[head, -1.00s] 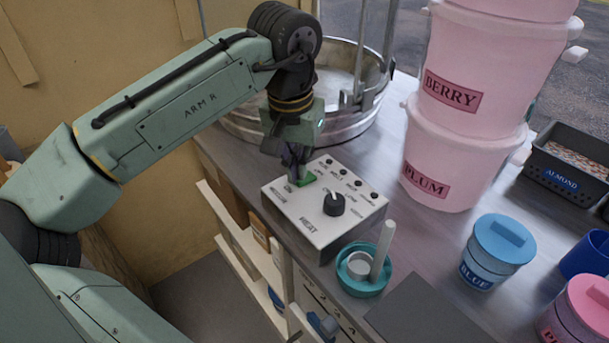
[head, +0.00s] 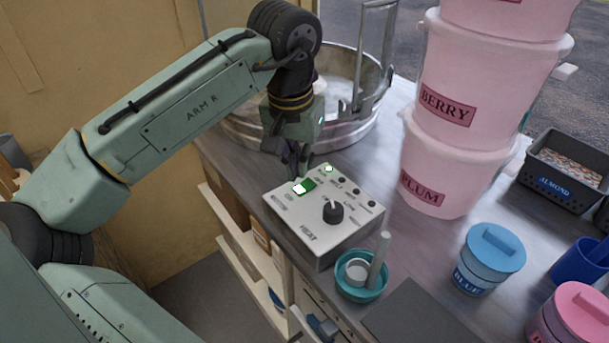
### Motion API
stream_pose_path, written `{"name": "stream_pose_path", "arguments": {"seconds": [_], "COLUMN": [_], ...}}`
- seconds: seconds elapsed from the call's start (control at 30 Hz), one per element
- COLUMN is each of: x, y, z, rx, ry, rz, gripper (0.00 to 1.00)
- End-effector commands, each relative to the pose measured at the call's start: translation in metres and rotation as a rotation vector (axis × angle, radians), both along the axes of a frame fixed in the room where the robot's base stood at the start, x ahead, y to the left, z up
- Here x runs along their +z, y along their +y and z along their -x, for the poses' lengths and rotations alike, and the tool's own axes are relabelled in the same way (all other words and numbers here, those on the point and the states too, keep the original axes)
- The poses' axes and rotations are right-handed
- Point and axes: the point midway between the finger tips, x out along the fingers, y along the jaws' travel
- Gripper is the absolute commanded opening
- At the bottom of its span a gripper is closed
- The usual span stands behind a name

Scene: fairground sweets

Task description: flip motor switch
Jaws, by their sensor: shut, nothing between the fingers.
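The white control box (head: 319,236) sits on the metal counter. Its green rocker switch (head: 303,187) is at the far left of the top face and shows a bright lit patch. A small lamp (head: 328,169) at the back of the panel glows green. A black knob (head: 333,212) marked HEAT is near the front. My gripper (head: 298,172) is shut and empty, pointing down just behind the switch. I cannot tell whether its tips touch the box.
A round metal pan (head: 345,132) stands behind my gripper. Stacked pink tubs (head: 440,165) stand to the right of the box. A teal cup (head: 360,285) with a white rod is close to the box's front corner. A blue lidded jar (head: 488,257) stands farther right.

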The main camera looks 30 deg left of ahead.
Motion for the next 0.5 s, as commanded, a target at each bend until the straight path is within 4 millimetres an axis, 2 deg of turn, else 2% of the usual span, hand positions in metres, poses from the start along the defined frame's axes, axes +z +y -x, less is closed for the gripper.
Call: {"name": "stream_pose_path", "arguments": {"seconds": [0.03,0.3,0.5], "x": [0.008,0.029,0.036], "y": [0.000,0.000,0.000], "z": [0.000,0.000,0.000], "rx": [0.000,0.000,0.001], "ry": [-0.001,-0.001,0.000], "rz": [0.002,0.001,0.000], "gripper": [0.00,0.00,0.00]}}
